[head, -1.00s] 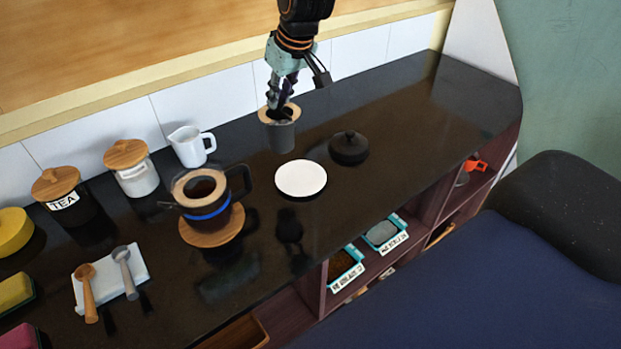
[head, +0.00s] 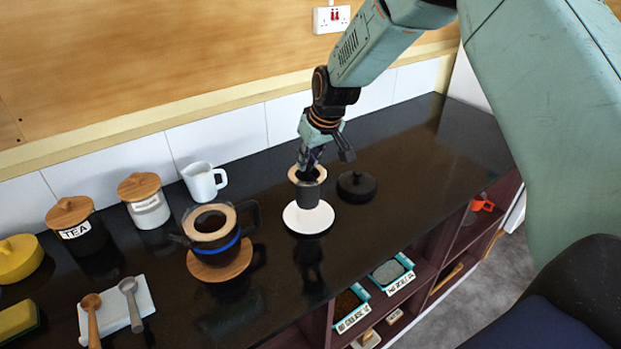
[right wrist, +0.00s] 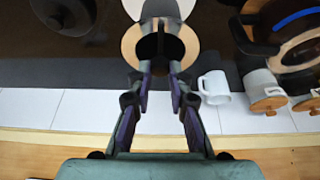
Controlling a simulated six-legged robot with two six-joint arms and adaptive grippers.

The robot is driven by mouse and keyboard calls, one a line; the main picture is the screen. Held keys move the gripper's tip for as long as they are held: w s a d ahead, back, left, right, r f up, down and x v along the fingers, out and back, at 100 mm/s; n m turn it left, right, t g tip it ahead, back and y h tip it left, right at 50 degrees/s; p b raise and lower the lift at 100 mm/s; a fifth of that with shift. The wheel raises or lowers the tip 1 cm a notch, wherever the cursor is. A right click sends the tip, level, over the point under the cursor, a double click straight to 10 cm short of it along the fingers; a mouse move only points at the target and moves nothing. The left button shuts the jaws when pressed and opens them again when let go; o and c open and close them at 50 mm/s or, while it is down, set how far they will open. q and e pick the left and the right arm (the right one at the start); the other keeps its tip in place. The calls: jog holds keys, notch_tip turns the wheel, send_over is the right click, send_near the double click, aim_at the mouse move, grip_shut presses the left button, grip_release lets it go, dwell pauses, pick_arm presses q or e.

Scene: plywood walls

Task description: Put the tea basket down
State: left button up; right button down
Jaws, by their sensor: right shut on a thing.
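The tea basket (head: 309,194) is a dark grey cup with a pale wooden rim. My right gripper (head: 311,163) comes down from above and is shut on it. In the right wrist view the wooden rim (right wrist: 131,45) shows between the fingertips (right wrist: 160,68). The basket is upright and overlaps the far part of a round white dish (head: 308,218); I cannot tell whether it touches the dish. The glass teapot (head: 212,232) with a wooden collar and blue band stands left of it on a wooden coaster (head: 220,268). My left gripper is not in view.
A black lid (head: 357,186) sits close right of the basket. A white jug (head: 203,181), a white jar (head: 146,204) and the TEA jar (head: 79,228) line the wall. Spoons lie on a white tray (head: 140,302). The black counter (head: 430,150) is clear to the right.

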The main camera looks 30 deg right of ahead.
aim_at(310, 173)
jog(key=shift+w+d+f, duration=0.1)
jog(key=shift+w+f, duration=0.1)
jog(key=shift+f, duration=0.25)
jog(key=f, duration=0.3)
jog(key=shift+d+f, duration=0.1)
jog(key=shift+d, duration=0.1)
jog(key=shift+s+f, duration=0.1)
jog(key=shift+f, duration=0.2)
jog(key=shift+a+r, duration=0.1)
jog(key=shift+a, duration=0.1)
jog(key=shift+f, duration=0.25)
jog(key=c, duration=1.4)
grip_release()
jog(key=shift+d, duration=0.2)
jog(key=shift+o, duration=0.7)
jog(key=shift+a, duration=0.15)
jog(key=shift+r, duration=0.15)
